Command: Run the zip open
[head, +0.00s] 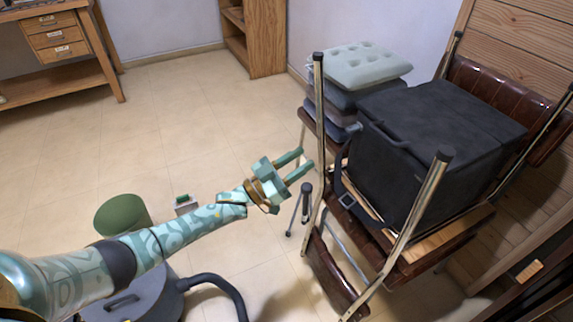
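A large black soft case (435,140) with a dark handle and a buckle sits on upturned chairs at the right. Its zip cannot be made out; the case's surface is too dark to show a zip line or pull. My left gripper (305,160) is open and empty, its two teal fingers apart and pointing right towards the case. It is left of the case, with a chair leg between them in the picture. My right gripper is not in view.
Chrome chair legs (319,120) rise around the case. A small tripod (305,205) stands below my gripper. A green bin (122,215) and a grey vacuum (140,302) with a black hose are at lower left. Floor beyond is clear.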

